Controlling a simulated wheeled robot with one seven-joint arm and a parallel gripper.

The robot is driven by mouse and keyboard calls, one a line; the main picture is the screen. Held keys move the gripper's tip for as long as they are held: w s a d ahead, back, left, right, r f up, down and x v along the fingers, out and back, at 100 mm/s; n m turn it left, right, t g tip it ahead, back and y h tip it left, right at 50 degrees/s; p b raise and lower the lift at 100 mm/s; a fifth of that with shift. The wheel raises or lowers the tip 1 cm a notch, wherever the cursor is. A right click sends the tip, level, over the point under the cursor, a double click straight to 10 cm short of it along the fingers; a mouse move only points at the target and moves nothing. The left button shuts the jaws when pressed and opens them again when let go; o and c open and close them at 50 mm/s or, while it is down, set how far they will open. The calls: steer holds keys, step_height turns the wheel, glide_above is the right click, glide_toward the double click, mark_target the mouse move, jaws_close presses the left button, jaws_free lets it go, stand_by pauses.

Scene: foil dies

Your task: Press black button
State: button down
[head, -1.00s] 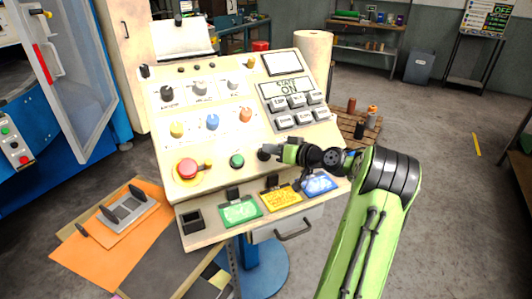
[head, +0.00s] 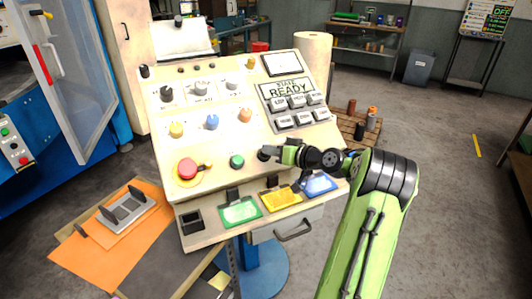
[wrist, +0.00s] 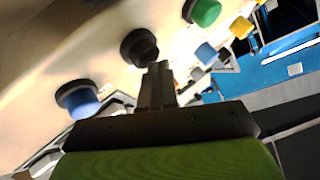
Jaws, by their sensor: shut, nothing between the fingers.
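The black button (head: 263,153) is on the lower row of the sloped control panel, right of the green button (head: 237,161). In the wrist view the black button (wrist: 134,44) sits in a dark round collar. My gripper (head: 276,152) is shut and empty, and it also shows in the wrist view (wrist: 158,70). Its fingertips are at the black button's face and overlap its edge in the wrist view. I cannot tell whether they touch. The panel's state display (head: 290,88) reads READY.
A red mushroom button (head: 187,168) is left of the green one. A blue button (wrist: 80,101) is on the other side of the black button in the wrist view. Green (head: 241,212), yellow (head: 281,201) and blue (head: 319,184) plates line the panel's front ledge.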

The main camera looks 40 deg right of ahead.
stand_by(0.4)
steer(key=shift+s+a+r, duration=0.15)
steer(key=shift+s+r, duration=0.3)
steer(key=shift+r, duration=0.2)
steer(key=s+r, duration=0.1)
steer(key=s+r+p, duration=0.1)
steer(key=r, duration=0.2)
steer(key=shift+s+a+p, duration=0.35)
steer(key=shift+s+p, duration=0.05)
stand_by(0.5)
